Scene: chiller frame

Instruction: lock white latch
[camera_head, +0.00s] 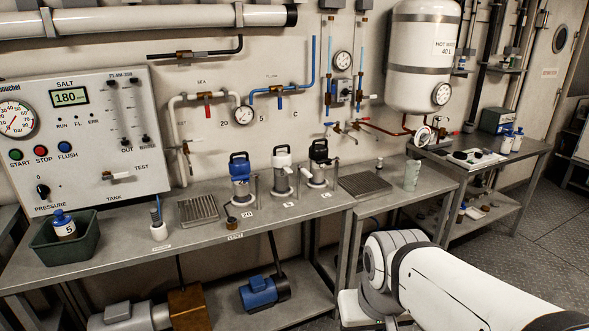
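Three filter housings with handles on top stand in a row on the steel bench: a blue one (240,170), a white one (283,165) in the middle and a black one (318,155) on the right. A small grey post (297,183) stands beside the white housing. The white housing's latch is too small to make out, so I cannot tell whether it is locked. My arm reaches in from the lower right, well in front of the housings and apart from them. My gripper is not visible.
A drain grate (198,209) lies left of the housings and another grate (364,184) lies to the right. A grey-green cup (412,175) stands at the bench's right end. A green bin (64,243) holds a bottle (63,224) at the left. Pipes and valves line the wall behind.

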